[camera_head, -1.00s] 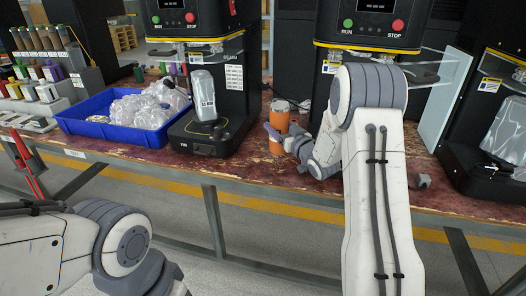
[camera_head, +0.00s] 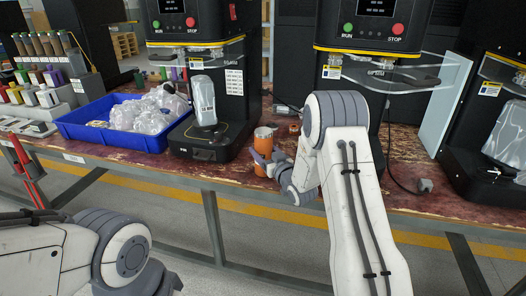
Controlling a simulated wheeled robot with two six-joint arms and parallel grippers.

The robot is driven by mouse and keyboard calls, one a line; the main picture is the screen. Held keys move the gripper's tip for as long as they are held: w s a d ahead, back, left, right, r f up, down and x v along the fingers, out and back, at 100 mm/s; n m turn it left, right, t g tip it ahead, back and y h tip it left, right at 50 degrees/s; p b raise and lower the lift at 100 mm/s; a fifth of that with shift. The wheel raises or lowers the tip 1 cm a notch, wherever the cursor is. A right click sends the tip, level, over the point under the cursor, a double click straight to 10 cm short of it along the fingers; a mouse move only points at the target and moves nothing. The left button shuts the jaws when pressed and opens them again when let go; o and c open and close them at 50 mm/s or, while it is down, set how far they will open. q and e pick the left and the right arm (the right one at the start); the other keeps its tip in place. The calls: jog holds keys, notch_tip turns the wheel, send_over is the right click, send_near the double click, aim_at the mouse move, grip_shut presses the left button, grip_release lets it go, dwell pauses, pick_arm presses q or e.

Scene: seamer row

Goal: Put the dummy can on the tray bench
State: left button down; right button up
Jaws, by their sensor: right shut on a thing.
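An orange can (camera_head: 263,139), which I take to be the dummy can, stands upright near the front edge of the worn red-brown bench (camera_head: 228,174), in the middle of the head view. My right gripper (camera_head: 265,160) is shut on it from the right, with its grey fingers across the can's lower part. I cannot tell whether the can's base touches the bench top. My left arm's links show at the lower left, but its gripper is out of view. I cannot pick out a separate tray bench.
A blue tray (camera_head: 110,143) of clear plastic-wrapped pieces is at left. A black seamer (camera_head: 205,150) holding a wrapped item stands left of the can. A second seamer (camera_head: 375,75) stands behind my right arm. A small orange-brown piece (camera_head: 295,128) lies behind the can.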

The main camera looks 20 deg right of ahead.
jog(key=o, duration=1.5)
jog(key=shift+f, duration=0.1)
jog(key=s+d, duration=0.2)
jog(key=s, duration=1)
jog(key=s+a+n+g, duration=0.1)
jog(key=s+a+g, duration=0.15)
jog(key=a, duration=0.35)
jog(key=s+a+f+n+g, duration=0.1)
jog(key=s+a+g, duration=0.15)
jog(key=a, duration=0.25)
jog(key=s+a+n+g, duration=0.1)
jog(key=a+g, duration=0.3)
jog(key=a, duration=0.2)
jog(key=s+a+n+g, duration=0.1)
jog(key=s+g, duration=0.2)
jog(key=s, duration=0.6)
jog(key=s+a+r+n+g+h, duration=0.1)
jog(key=s+a+g, duration=0.1)
jog(key=s, duration=0.7)
jog(key=s+a+r+g, duration=0.1)
jog(key=s+a+g, duration=0.1)
jog(key=s, duration=0.8)
jog(key=shift+s+a+r+n+g+h, duration=0.1)
jog(key=shift+a+n+g+h, duration=0.25)
jog(key=shift+g, duration=0.55)
